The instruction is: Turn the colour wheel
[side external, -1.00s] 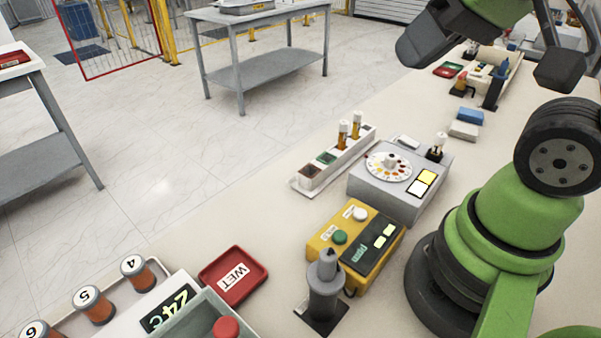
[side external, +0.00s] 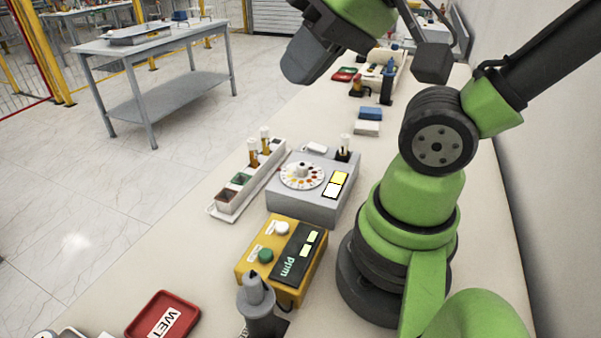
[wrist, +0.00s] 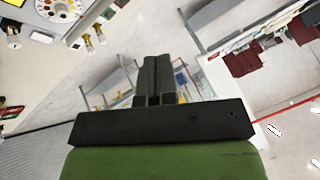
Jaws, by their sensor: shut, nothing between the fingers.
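The colour wheel (side external: 302,176) is a white disc with a ring of coloured dots and a raised centre knob. It sits on top of a grey box (side external: 305,202) in the middle of the bench. The wheel also shows at the top left edge of the wrist view (wrist: 58,9), partly cut off. My gripper (wrist: 157,62) is shut and empty, its two dark fingers together. It is clear of the wheel, which lies off to its upper left in the wrist view. The fingertips are not clearly visible in the side view.
A yellow meter (side external: 280,256) stands in front of the grey box. A narrow rack (side external: 243,178) with vials is to its left. A small vial (side external: 344,150) stands at the box's back right. A red WET tray (side external: 162,318) lies at the front left. Blue and white blocks (side external: 369,118) lie behind.

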